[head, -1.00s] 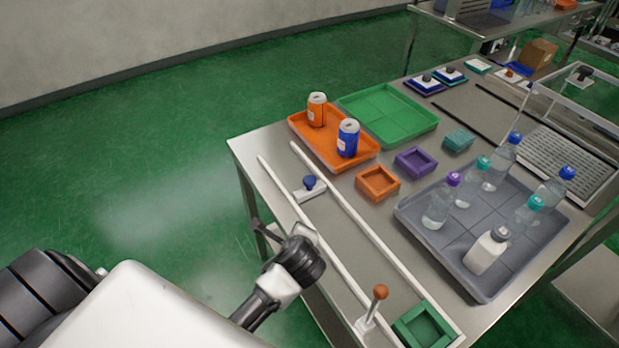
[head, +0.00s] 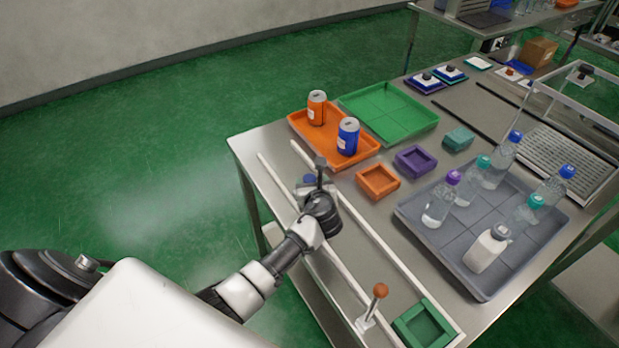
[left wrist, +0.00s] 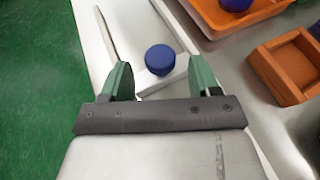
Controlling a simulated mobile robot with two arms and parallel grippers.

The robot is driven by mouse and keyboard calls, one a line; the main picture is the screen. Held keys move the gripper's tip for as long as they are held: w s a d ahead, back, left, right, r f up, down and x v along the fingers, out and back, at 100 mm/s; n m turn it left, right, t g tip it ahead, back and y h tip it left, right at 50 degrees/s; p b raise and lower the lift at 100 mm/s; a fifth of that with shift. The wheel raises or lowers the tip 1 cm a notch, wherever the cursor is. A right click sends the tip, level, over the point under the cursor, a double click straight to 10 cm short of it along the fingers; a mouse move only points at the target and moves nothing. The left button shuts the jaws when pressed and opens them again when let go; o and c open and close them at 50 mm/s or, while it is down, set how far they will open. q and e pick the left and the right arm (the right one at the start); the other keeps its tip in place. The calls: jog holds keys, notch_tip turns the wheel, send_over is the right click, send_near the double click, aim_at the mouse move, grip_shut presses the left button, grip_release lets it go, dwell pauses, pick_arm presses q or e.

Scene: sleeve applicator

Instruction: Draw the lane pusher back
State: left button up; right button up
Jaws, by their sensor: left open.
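The lane pusher is a pale block with a round blue knob (head: 309,179), lying between two white rails near the far end of the lane. My left gripper (head: 320,172) is over the lane at the pusher and partly hides it in the head view. In the left wrist view the blue knob (left wrist: 160,59) shows just ahead of and between the two green fingertips of my left gripper (left wrist: 160,82). The fingers are open and apart from the knob. The pale block (left wrist: 165,80) shows below the knob. My right gripper is not in view.
An orange tray (head: 300,134) with two cans stands just beyond the lane. Orange (head: 377,197) and purple (head: 415,175) square holders lie to its right.

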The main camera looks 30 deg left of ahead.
aim_at(310, 179)
pick_arm(q)
jog(key=shift+x, duration=2.1)
jog(key=shift+c, duration=0.3)
grip_shut()
jog(key=w+a, duration=0.1)
jog(key=a, duration=0.1)
jog(key=w+a+b, duration=0.1)
jog(key=a, duration=0.1)
jog(key=w+a, duration=0.1)
jog(key=a, duration=0.1)
jog(key=shift+w+a+r, duration=0.15)
jog(key=shift+w+a, duration=0.2)
jog(key=shift+w, duration=0.05)
jog(key=w+a+b, duration=0.1)
jog(key=a, duration=0.2)
jog(key=w+a+b, duration=0.2)
jog(key=a, duration=0.1)
jog(key=w+a+b, duration=0.1)
jog(key=w+a, duration=0.1)
jog(key=a, duration=0.1)
jog(key=shift+w, duration=0.15)
jog(key=shift+w+a+b, duration=0.15)
jog(key=shift+b, duration=0.2)
jog(key=shift+a+r, duration=0.1)
jog(key=shift+r, duration=0.05)
